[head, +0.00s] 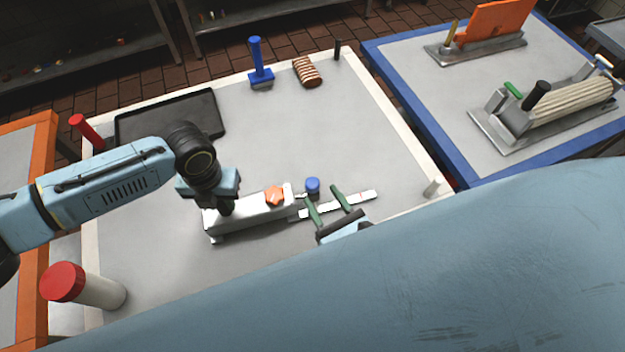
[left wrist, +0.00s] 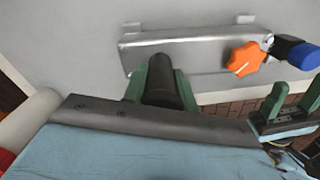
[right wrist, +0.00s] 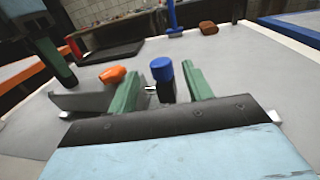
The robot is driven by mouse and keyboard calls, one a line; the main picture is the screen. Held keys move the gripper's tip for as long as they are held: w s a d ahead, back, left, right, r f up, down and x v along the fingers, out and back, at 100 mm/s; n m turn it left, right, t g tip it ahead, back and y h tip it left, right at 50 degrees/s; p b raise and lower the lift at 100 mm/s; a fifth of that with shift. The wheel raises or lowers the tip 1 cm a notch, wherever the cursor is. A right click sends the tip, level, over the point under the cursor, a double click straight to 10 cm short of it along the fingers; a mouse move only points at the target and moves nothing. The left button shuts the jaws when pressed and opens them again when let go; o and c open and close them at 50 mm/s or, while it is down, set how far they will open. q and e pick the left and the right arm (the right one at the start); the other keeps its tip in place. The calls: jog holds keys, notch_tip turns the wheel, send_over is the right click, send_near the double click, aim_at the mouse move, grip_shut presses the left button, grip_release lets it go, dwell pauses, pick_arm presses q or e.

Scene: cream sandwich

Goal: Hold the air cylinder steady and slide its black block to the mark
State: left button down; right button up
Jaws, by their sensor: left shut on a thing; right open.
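The air cylinder (head: 250,217) is a pale metal body with an orange star knob (head: 275,195) at its right end. My left gripper (left wrist: 160,85) is shut on its upright black handle (left wrist: 163,92), between green fingers. A thin rod runs from the body to a small black block (right wrist: 167,92) with a blue knob (head: 312,185) on top. A pale strip (head: 368,196) extends to the right, with a small reddish mark near its far end. My right gripper (head: 327,198) is open. Contact is unclear.
A dark tray (head: 170,117), a blue-handled tool (head: 260,65) and a striped brown item (head: 307,72) lie at the back of the table. A white bottle with red cap (head: 80,288) stands front left.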

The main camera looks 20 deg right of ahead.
aim_at(313, 182)
jog(key=w, duration=0.5)
jog(key=shift+w+a, duration=0.35)
grip_shut()
